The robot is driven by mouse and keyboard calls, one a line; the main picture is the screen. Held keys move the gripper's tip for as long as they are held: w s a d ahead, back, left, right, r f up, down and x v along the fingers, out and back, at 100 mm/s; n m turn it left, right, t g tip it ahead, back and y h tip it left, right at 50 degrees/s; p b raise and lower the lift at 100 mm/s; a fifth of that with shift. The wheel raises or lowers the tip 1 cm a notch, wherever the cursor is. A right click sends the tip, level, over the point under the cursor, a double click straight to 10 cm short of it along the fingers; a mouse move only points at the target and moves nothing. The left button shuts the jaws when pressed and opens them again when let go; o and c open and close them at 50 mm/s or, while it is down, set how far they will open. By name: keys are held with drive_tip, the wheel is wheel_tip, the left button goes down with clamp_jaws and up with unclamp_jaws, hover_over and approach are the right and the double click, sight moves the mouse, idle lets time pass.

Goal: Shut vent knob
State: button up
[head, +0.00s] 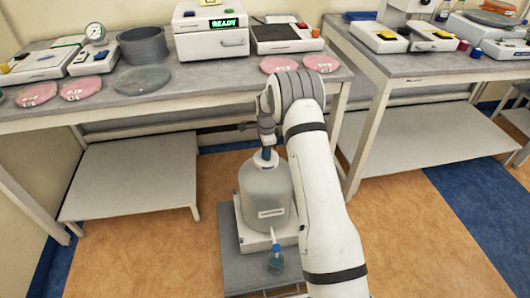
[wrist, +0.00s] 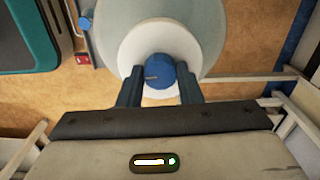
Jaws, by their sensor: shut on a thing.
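A large translucent carboy (head: 262,197) with a pale label stands on a low stand under my arm. Its blue vent knob (wrist: 160,73) sits on the round white cap (wrist: 128,50) in the wrist view. The knob also shows as a small blue spot on top of the carboy in the head view (head: 265,155). My gripper (wrist: 160,90) is over the cap from above, its two dark fingers on either side of the knob and shut on it. A dark mark shows on the knob's top; I cannot tell how far the knob is turned.
A small flask (head: 276,259) with blue liquid stands below the carboy's white spout. A bench (head: 215,98) behind holds a device reading READY (head: 211,33), pink-lidded dishes and a grey pot. Another bench (head: 400,66) stands right. Orange floor (head: 425,250) is open at right.

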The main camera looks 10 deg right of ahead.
drive_tip(key=shift+m, duration=0.4)
drive_tip(key=o, duration=1)
drive_tip(key=shift+r, duration=3.9)
